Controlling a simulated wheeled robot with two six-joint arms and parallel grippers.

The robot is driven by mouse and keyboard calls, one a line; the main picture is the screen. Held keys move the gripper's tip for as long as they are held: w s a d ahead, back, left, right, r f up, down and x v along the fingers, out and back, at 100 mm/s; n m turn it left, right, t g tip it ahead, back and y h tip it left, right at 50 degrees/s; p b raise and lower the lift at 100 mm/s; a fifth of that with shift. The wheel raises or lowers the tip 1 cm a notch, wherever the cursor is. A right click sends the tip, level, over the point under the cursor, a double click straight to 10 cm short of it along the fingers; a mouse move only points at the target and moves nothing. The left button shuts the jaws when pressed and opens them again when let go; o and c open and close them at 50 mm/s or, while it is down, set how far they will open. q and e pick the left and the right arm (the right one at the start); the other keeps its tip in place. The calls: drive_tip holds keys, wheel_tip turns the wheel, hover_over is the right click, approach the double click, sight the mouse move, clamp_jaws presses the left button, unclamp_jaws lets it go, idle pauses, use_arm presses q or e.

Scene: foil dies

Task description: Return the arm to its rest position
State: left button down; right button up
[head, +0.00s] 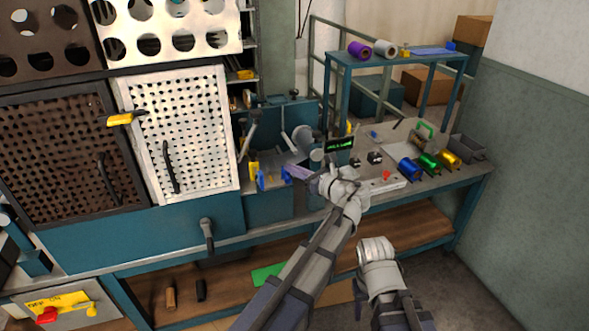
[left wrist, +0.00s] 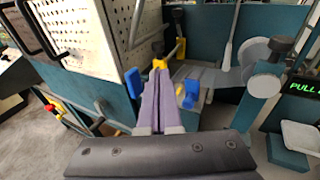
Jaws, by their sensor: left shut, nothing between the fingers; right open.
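My left gripper (head: 297,173) reaches over the bench beside the teal machine, with its purple fingers pointing left. In the left wrist view its two fingers (left wrist: 158,78) lie together, shut with nothing between them. The finger tips appear close to a yellow part (left wrist: 161,63) and between two blue parts (left wrist: 190,95); whether they touch cannot be told. My right arm (head: 380,275) shows at the bottom, right of the left arm. Its white wrist area is visible, but I cannot make out its fingers.
A perforated white door (head: 188,130) with a black handle stands left of the gripper. Blue, green and gold foil rolls (head: 430,164) lie on the bench at right. A raised shelf (head: 400,60) holds purple and white rolls. A lit green display (head: 339,144) stands near my left wrist.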

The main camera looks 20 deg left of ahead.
use_arm(q)
drive_tip(key=s+a+f+n+g+h, duration=0.1)
drive_tip(key=s+f+n+g+h, duration=0.5)
drive_tip(key=s+f+n+h, duration=0.75)
drive_tip(key=s+d+f+n+g+p, duration=0.2)
drive_tip(key=s+d+n, duration=0.4)
drive_tip(key=s+d, duration=0.7)
drive_tip(key=d+p, duration=0.1)
drive_tip(key=d, duration=0.1)
drive_tip(key=shift+s+d+p, duration=0.25)
drive_tip(key=shift+d+p, duration=0.05)
drive_tip(key=shift+d, duration=0.1)
drive_tip(key=shift+f, duration=0.1)
